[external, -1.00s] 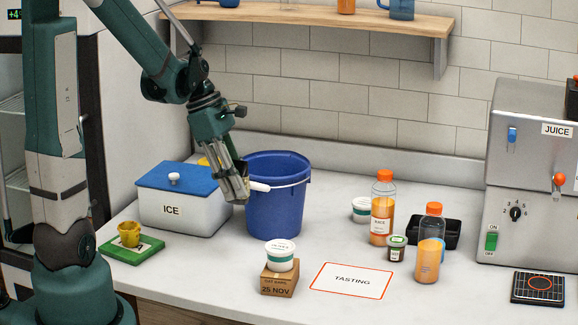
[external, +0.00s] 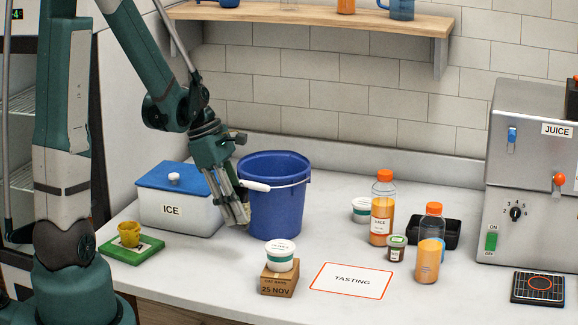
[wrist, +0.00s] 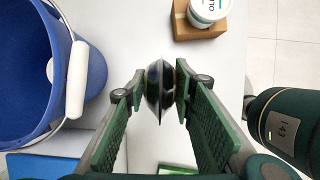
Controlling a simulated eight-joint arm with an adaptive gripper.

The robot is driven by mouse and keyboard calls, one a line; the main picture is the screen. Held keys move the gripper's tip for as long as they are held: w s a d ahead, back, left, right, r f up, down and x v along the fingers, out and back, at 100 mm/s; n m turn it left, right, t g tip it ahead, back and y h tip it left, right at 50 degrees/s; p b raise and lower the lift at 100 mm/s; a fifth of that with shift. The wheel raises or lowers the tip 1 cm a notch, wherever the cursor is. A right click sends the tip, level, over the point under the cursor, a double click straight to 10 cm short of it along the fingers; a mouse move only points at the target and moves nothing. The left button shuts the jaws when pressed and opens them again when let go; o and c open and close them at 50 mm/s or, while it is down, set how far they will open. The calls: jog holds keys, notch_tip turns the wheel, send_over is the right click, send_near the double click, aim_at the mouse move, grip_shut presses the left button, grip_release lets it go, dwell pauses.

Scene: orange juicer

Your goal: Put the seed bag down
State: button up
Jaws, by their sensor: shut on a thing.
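The seed bag (wrist: 158,90) shows in the wrist view as a small dark, shiny packet seen edge-on between my fingertips. My gripper (external: 240,222) is shut on it, with one finger on each side. In the external view my gripper points down, just left of and in front of the blue bucket, low over the counter. The bag cannot be made out there. I cannot tell whether the bag touches the counter.
The blue bucket (external: 280,210) with a white handle stands close to the right of my gripper. The ICE box (external: 180,212) is to the left. A cup on a cardboard box (external: 278,284) stands in front. Counter between them is clear.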

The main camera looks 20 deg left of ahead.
jog(key=shift+f, duration=0.1)
jog(key=shift+f+b, duration=0.65)
jog(key=shift+f, duration=2.15)
jog(key=shift+f, duration=0.1)
jog(key=shift+f+b, duration=0.45)
jog(key=shift+f, duration=1.55)
jog(key=shift+f, duration=0.15)
jog(key=o, duration=0.9)
jog(key=shift+r, duration=0.25)
jog(key=shift+p+v, duration=1.15)
jog(key=shift+v, duration=4.8)
